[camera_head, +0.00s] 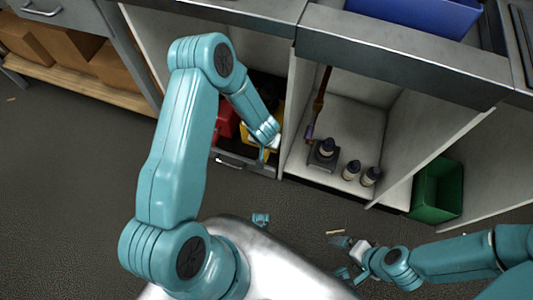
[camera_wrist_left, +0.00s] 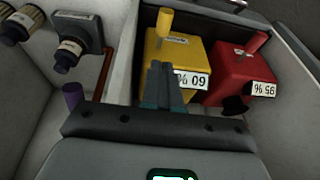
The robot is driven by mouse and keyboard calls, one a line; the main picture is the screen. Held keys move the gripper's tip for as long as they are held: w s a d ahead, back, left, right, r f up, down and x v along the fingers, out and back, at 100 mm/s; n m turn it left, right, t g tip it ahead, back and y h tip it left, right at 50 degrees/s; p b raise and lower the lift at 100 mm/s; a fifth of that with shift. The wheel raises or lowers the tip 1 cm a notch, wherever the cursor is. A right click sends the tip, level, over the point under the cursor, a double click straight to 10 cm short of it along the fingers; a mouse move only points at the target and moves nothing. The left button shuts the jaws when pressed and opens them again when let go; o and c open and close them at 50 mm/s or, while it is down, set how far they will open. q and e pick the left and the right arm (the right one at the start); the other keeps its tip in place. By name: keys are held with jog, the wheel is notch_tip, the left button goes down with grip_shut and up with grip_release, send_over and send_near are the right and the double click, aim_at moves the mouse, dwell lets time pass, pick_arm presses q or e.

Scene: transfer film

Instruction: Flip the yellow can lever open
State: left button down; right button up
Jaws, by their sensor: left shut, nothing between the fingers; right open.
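The yellow can (camera_wrist_left: 190,52) with its 60 % label stands in a drawer, seen in the left wrist view. Its yellow lever (camera_wrist_left: 165,22) sticks up from the can's top. My left gripper (camera_wrist_left: 161,72) is shut and empty, its fingers reaching over the near part of the can, below the lever in the picture. I cannot tell whether the fingers touch the can. In the head view my left gripper (camera_head: 266,150) and arm hide most of the yellow can (camera_head: 246,139). My right gripper (camera_head: 346,257) is open and empty, low over the floor.
A red can (camera_wrist_left: 240,68) with its own lever (camera_wrist_left: 257,41) stands right beside the yellow one. The drawer's front (camera_head: 240,164) is near. Dark bottles (camera_head: 360,173) stand in the compartment to the right, with a green crate (camera_head: 437,188) farther right. The floor is mostly clear.

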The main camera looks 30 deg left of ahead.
pick_arm(q)
jog(key=b, duration=0.5)
send_near(266, 154)
jog(key=x, duration=0.5)
jog(key=shift+w, duration=0.15)
jog(key=shift+a+f, duration=0.2)
jog(key=shift+f, duration=0.5)
